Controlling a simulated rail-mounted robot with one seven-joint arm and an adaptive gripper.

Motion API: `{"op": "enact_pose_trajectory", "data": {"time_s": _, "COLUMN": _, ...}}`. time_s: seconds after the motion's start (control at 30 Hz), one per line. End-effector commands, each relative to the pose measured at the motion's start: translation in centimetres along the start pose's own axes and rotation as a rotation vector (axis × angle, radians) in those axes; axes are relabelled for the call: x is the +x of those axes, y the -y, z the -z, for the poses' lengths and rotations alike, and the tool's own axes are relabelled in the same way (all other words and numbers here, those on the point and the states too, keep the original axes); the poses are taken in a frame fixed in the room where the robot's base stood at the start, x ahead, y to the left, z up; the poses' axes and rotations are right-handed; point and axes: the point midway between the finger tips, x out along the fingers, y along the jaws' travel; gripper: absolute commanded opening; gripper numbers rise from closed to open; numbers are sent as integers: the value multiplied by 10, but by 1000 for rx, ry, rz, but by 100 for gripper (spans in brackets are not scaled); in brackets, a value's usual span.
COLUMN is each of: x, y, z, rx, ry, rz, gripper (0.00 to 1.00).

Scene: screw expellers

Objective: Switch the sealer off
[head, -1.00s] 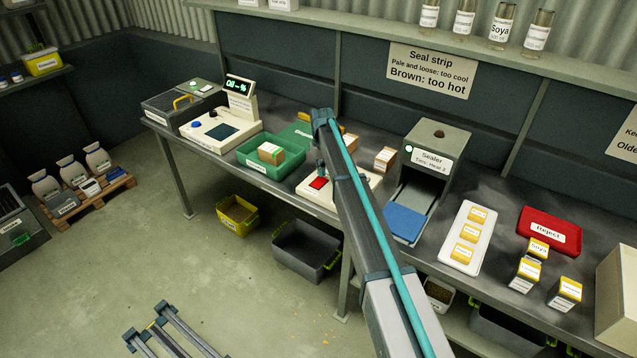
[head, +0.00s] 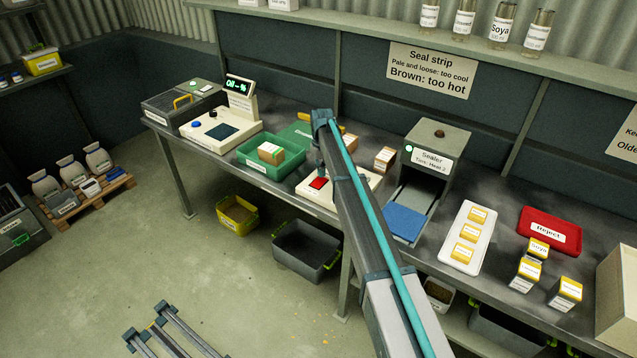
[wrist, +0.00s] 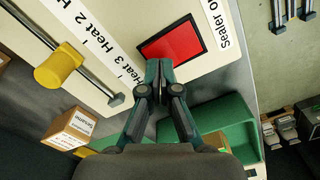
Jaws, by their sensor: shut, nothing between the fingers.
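The sealer (head: 436,158) is a grey-green box on the bench, with a lit green lamp (head: 408,149) on its front. A pale control panel (head: 309,191) lies on the bench left of it. The panel's red switch (head: 318,183) also shows in the wrist view (wrist: 174,42), beside a label beginning "Sealer O", cut off by the frame edge. My gripper (wrist: 160,64) is shut and empty. Its fingertips point at the panel by the red switch's lower edge; I cannot tell whether they touch it. My arm hides part of the panel in the head view.
A yellow slider knob (wrist: 58,68) sits on a rail beside the "Heat 2" and "Heat 3" labels. A green tray (head: 284,166) with a carton stands left of the panel. A white tray (head: 481,252) and a red reject tray (head: 535,219) lie to the right.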

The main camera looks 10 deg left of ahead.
Motion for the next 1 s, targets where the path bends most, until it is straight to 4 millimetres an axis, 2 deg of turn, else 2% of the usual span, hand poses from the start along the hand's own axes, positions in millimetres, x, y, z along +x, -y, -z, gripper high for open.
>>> {"op": "enact_pose_trajectory", "data": {"time_s": 1.0, "x": 14, "y": 0, "z": 0, "rx": 0, "ry": 0, "rz": 0, "gripper": 0}}
